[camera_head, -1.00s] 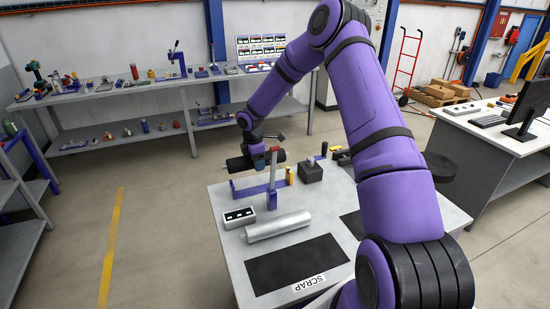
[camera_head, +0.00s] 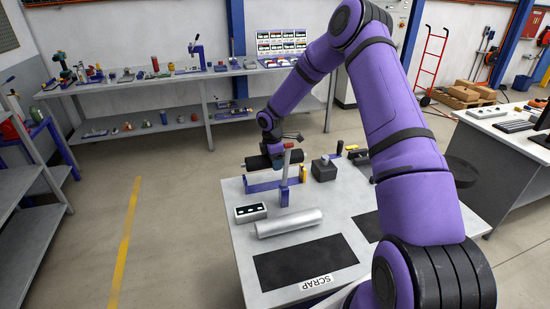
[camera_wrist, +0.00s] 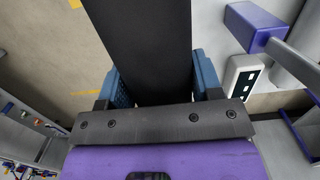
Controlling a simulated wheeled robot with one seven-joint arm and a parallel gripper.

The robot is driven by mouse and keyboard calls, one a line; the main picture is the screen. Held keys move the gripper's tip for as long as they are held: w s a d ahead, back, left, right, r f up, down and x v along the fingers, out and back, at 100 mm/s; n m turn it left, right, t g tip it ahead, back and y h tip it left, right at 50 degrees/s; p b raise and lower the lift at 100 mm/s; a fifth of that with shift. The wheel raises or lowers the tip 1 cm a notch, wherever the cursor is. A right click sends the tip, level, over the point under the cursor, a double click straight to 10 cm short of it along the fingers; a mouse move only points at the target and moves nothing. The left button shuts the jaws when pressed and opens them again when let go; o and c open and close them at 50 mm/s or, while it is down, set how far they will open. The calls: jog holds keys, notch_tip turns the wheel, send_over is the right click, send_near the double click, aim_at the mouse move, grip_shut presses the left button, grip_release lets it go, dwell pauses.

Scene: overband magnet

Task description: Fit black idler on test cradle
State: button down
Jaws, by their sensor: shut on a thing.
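The black idler (camera_head: 257,163) is a dark cylinder held roughly level over the purple test cradle (camera_head: 262,187) at the table's far left edge. My gripper (camera_head: 274,152) is shut on it. In the wrist view the idler (camera_wrist: 140,40) runs up between the two blue fingers of my gripper (camera_wrist: 158,88). A purple block of the cradle (camera_wrist: 250,25) lies to the right of the idler in the wrist view. Contact between idler and cradle cannot be told.
A silver roller (camera_head: 289,223) and a white box with dark slots (camera_head: 250,212) lie nearer on the table. A black mat (camera_head: 300,262) labelled SCRAP is in front. A yellow cylinder (camera_head: 304,173) and a dark block (camera_head: 323,171) stand right of the cradle.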

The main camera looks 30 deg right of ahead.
jog(key=shift+f, duration=1.95)
jog(key=shift+f, duration=1.6)
dwell(0.4)
jog(key=shift+c, duration=1)
grip_release()
jog(key=r, duration=0.7)
jog(key=a+r, duration=0.1)
jog(key=r, duration=0.2)
jog(key=shift+r, duration=0.35)
jog(key=shift+w, duration=0.1)
